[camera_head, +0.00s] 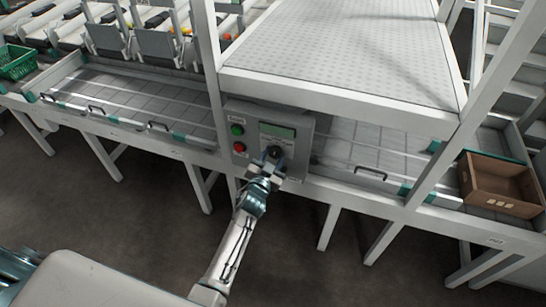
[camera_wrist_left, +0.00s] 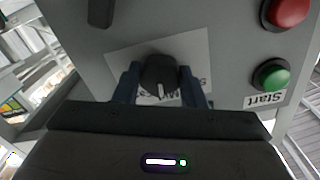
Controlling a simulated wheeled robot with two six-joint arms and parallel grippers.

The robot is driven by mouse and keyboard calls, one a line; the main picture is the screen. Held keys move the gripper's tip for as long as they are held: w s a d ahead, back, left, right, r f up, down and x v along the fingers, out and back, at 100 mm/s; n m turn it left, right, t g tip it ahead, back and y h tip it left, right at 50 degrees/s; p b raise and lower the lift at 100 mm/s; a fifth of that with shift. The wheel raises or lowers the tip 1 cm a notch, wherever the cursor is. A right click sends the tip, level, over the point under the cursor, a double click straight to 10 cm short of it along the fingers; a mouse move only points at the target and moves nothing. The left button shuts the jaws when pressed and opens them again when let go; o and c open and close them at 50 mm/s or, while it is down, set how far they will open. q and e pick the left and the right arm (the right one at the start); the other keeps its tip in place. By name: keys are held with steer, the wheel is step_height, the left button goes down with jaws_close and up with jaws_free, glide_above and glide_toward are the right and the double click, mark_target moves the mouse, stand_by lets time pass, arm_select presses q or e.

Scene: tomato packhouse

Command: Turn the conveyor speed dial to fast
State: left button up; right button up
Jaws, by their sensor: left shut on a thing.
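The black conveyor speed dial (camera_head: 275,152) sits on the front of a grey control box (camera_head: 301,140), below a dark green display. My left gripper (camera_head: 268,160) is at the dial. In the left wrist view the dial (camera_wrist_left: 160,73) shows between the two fingers (camera_wrist_left: 160,84) of the gripper, which is shut on it. A white mark on the dial points toward the bottom of that view. The label around the dial (camera_wrist_left: 202,48) is partly hidden by the fingers, so I cannot read its setting. My right gripper is not in view.
A green button (camera_head: 237,130) and a red button (camera_head: 239,147) are left of the dial on the same box. A brown crate (camera_head: 490,200) stands at the right, and a green basket (camera_head: 16,62) at the far left. A perforated platform (camera_head: 345,50) overhangs the box.

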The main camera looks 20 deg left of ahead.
arm_select(q)
steer(key=m, duration=0.4)
steer(key=shift+m, duration=2.1)
steer(key=o, duration=1)
steer(key=s, duration=1.1)
steer(key=shift+a, duration=0.2)
steer(key=shift+w+f, duration=0.1)
